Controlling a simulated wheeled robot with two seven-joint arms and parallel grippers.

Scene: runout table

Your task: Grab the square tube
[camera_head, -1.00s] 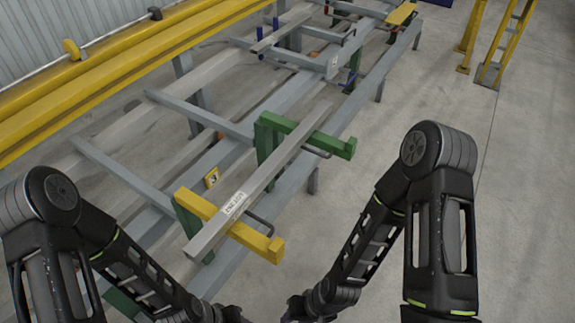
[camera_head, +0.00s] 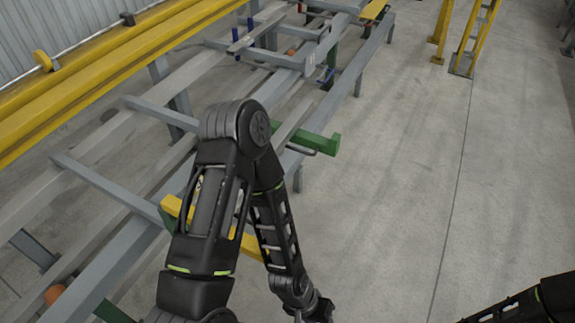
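The grey square tube (camera_head: 291,122) lies on two supports, a green arm (camera_head: 321,143) and a yellow arm (camera_head: 254,249). Only its far part shows; my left arm crosses the view in front of its middle and near part. The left forearm slopes down to the right and its wrist end reaches the bottom edge, right of the yellow arm. The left fingers do not show. Only a link of my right arm shows in the bottom right corner; its gripper is out of view.
The grey runout frame (camera_head: 120,188) runs from lower left to the far side. A yellow rail (camera_head: 110,65) lies along the wall. A yellow ladder-like stand (camera_head: 474,38) is at the upper right. The concrete floor right of the frame is clear.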

